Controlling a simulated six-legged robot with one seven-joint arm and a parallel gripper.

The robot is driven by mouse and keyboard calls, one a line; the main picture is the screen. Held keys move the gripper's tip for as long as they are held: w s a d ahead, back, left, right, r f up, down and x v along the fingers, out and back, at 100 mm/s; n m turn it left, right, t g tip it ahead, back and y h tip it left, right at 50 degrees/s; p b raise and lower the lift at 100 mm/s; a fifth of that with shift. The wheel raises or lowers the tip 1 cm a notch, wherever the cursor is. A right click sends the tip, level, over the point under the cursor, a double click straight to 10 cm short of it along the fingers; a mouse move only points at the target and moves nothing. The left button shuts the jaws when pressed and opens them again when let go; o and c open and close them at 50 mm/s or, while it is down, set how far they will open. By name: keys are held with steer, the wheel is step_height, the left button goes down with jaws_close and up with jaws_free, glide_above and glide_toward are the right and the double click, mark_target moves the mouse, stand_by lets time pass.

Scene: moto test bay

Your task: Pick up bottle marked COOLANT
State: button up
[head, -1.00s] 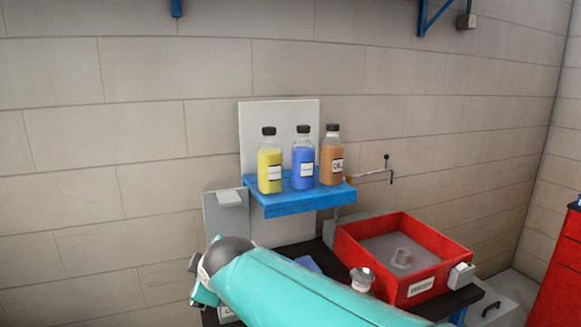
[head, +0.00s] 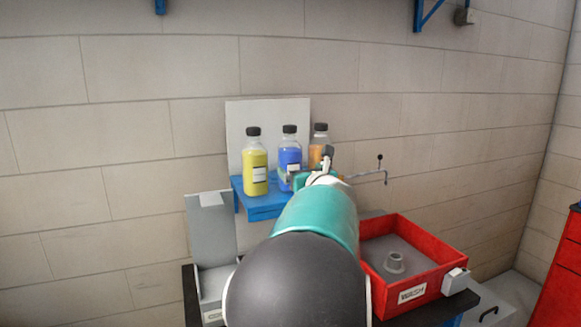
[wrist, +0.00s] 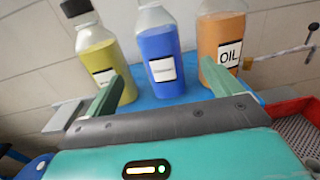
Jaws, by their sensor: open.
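Three bottles with dark caps stand upright on a blue shelf (head: 262,207): yellow (head: 255,166), blue (head: 289,152) and orange (head: 317,154). The orange one reads OIL in the wrist view (wrist: 228,53); the labels on the yellow (wrist: 101,62) and blue (wrist: 160,47) bottles are too small to read surely, so I cannot tell which says COOLANT. My gripper (wrist: 163,75) is open and empty, its fingers spread in front of the blue bottle, which shows between them. In the head view my wrist hides the lower orange bottle and part of the blue one.
A red bin (head: 425,272) with a grey part inside stands at the right of the dark bench. A grey open box (head: 212,282) stands at the left. A thin hooked rod (head: 372,174) sticks out right of the shelf. A pale panel (head: 240,120) backs the bottles.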

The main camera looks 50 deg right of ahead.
mark_target(290, 157)
steer(key=x, duration=1)
steer(key=shift+w+d+r, duration=0.25)
steer(key=shift+d+r, duration=0.05)
steer(key=c, duration=1.3)
steer(key=shift+c, duration=1.1)
steer(key=shift+r, duration=0.1)
